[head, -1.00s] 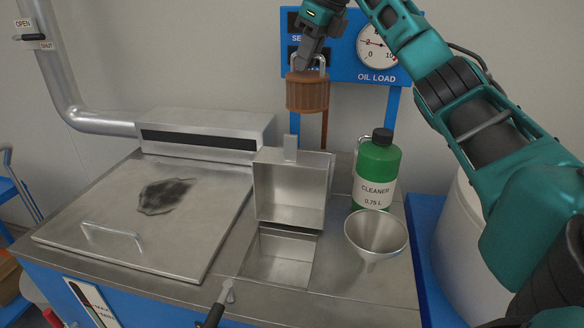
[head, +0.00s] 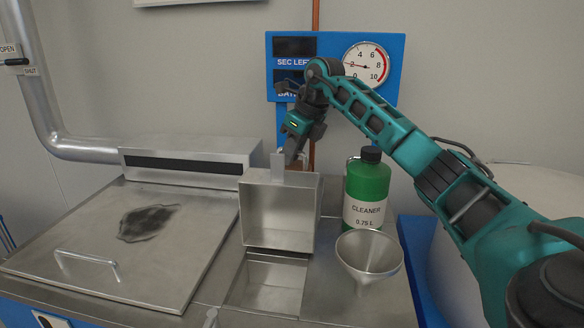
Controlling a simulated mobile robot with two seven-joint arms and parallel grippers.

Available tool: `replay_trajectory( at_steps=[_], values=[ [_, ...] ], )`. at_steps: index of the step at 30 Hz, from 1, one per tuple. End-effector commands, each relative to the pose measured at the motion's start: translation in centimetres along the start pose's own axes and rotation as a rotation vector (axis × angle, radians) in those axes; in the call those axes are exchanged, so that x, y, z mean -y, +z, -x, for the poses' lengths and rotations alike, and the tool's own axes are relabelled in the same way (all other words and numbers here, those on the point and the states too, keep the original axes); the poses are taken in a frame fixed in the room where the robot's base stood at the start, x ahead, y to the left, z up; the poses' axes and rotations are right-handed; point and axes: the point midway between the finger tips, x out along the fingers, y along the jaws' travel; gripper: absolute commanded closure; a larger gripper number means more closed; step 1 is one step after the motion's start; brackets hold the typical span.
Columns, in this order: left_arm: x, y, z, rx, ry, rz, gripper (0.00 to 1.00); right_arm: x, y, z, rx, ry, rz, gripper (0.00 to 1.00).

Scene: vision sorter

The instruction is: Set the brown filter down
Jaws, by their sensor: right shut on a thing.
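My right gripper (head: 293,154) points down just behind the upright lid (head: 279,212) of the small steel box, close to the lid's tab. It is shut, with its fingertips partly behind the lid. The brown filter does not show; the lid hides the space below the gripper, where the filter hung by its handle a second ago. My left gripper is not in view.
A green cleaner bottle (head: 367,193) and a steel funnel (head: 369,253) stand right of the open box compartment (head: 268,284). A large closed steel cover (head: 75,225) with a handle lies at left. A display panel (head: 334,47) stands behind.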

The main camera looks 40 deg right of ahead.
Motion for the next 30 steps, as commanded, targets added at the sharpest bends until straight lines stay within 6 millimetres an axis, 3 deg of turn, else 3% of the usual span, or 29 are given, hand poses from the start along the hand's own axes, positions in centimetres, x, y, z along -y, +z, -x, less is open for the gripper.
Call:
replay_trajectory(
  at_steps=[6, 17, 18, 25, 30],
  values=[
    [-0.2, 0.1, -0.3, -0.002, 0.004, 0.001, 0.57, 0.0, -1.3, -2.9, -0.002, 0.000, -0.001, 1.00],
    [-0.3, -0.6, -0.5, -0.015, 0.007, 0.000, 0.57, 0.0, -1.4, -3.2, -0.001, 0.000, 0.000, 1.00],
    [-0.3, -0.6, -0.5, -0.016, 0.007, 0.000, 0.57, 0.0, -1.4, -3.2, -0.001, 0.000, 0.000, 0.80],
    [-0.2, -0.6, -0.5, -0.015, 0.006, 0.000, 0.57, 0.0, -1.4, -3.2, -0.002, 0.000, 0.000, 0.58],
    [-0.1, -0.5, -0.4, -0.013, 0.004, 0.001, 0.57, 0.0, -1.4, -3.2, -0.002, 0.000, 0.000, 0.58]
  ],
)
